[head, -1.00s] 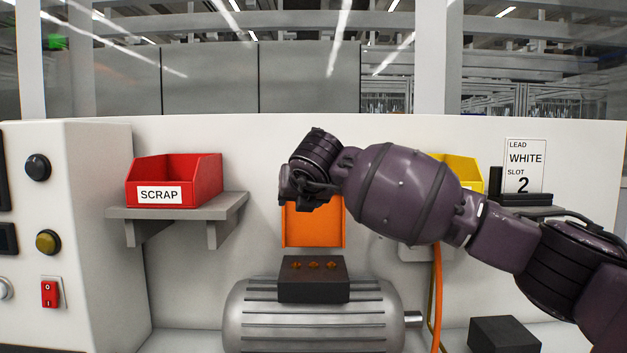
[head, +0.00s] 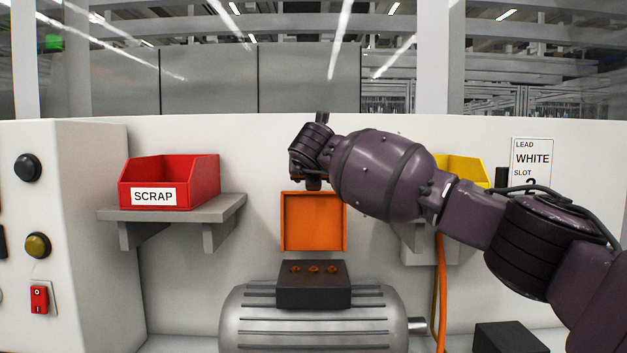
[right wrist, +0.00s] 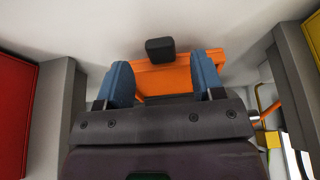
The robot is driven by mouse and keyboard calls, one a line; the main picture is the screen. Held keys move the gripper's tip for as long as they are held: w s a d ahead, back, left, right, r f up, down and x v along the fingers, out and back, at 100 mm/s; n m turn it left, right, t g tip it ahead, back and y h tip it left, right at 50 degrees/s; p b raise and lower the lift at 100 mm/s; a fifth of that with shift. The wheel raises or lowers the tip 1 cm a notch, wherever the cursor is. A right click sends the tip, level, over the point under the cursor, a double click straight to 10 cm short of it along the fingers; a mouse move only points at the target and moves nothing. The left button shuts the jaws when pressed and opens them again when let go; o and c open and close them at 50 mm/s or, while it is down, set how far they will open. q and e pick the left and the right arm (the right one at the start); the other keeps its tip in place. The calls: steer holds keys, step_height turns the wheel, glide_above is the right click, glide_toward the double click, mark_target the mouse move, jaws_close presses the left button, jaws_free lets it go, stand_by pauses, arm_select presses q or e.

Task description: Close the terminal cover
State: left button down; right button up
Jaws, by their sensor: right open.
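The orange terminal cover (head: 313,222) stands upright and open behind the black terminal block (head: 313,285), which has orange-brown terminals on top and sits on the grey motor (head: 312,322). My right gripper (head: 311,172) is at the cover's top edge in the head view; its fingers are mostly hidden there. In the right wrist view its two blue fingers (right wrist: 164,72) are apart, with the orange cover (right wrist: 165,76) showing between and beyond them. A small black block (right wrist: 160,49) shows at the cover's far edge; whether anything touches it I cannot tell. My left gripper is not in view.
A red SCRAP bin (head: 170,182) sits on a grey shelf (head: 172,212) at left. A yellow bin (head: 462,170) is partly behind my right arm. An orange cable (head: 441,290) hangs right of the motor. A black box (head: 508,337) stands at lower right.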

mark_target(313, 192)
steer(key=shift+x, duration=1.7)
jaws_close()
